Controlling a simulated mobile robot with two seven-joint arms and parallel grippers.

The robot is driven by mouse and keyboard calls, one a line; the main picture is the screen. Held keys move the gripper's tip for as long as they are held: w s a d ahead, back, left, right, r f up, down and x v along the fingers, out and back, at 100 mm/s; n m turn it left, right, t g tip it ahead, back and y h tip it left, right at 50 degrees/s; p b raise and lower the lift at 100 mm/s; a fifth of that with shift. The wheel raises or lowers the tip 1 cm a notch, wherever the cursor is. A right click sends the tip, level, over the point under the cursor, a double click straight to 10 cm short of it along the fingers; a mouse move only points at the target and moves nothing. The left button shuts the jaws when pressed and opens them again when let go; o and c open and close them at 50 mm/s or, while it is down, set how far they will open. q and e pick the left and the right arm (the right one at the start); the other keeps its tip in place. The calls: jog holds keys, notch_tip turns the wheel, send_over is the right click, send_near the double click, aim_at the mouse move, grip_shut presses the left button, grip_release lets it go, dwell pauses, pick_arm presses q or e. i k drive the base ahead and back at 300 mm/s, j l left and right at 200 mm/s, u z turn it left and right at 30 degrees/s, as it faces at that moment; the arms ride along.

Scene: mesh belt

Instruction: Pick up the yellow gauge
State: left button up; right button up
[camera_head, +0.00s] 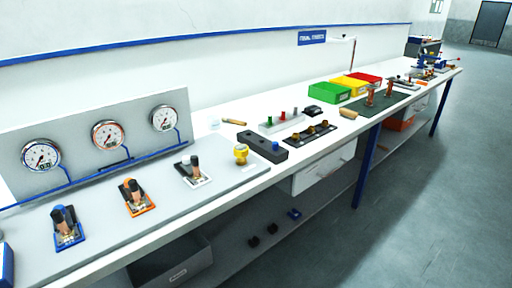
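A small yellow gauge (241,153) stands upright on the front part of the long white workbench, near the middle of the picture. It sits right of a white-based clamp device and just left of a dark grey block with a blue knob (275,145). Three round dial gauges with white faces are fixed on a grey panel at the left: the left one (41,155), the middle one (107,134) and the right one (163,118). Neither of my grippers is in view.
Devices on blue (66,228), orange (136,197) and white (193,171) bases stand along the bench's left part. Green (329,92), yellow (350,85) and red bins stand farther right. The grey floor (420,190) in front is clear.

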aim_at(241, 151)
jog(key=i+l+u, duration=0.2)
jog(key=u, duration=0.8)
jog(key=i+l+u, duration=0.1)
jog(key=l+u, duration=0.45)
jog(key=l, duration=0.25)
jog(key=i, duration=0.05)
